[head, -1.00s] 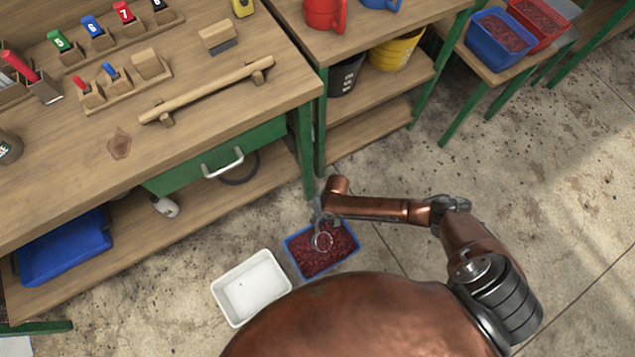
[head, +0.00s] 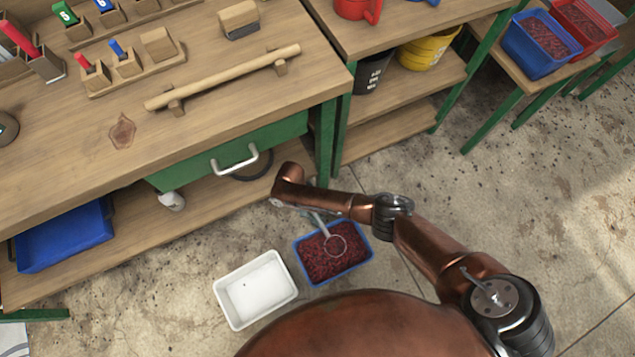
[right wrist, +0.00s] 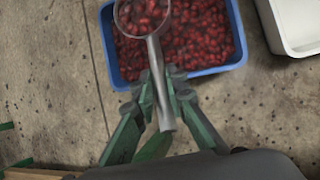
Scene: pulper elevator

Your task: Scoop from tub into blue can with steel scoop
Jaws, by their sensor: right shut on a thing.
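A blue tub (head: 300,266) full of dark red cherries stands on the floor; its rim also shows in the right wrist view (right wrist: 106,50). The steel scoop (head: 335,245) has a round bowl and a straight handle. My right gripper (head: 309,211) is shut on the scoop's handle; in the right wrist view its green fingers (right wrist: 160,80) pinch it. The bowl (right wrist: 143,14) is over the cherries; I cannot tell whether it touches or holds any. A blue vessel (head: 431,2), perhaps the blue can, is cut off by the top edge. My left gripper is out of view.
An empty white tub (head: 224,302) stands left of the blue tub. A workbench (head: 235,110) with a green drawer rises behind. A red jug (head: 357,8) stands on the further table. Another blue tub (head: 520,50) stands at the upper right. The floor right of my arm is clear.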

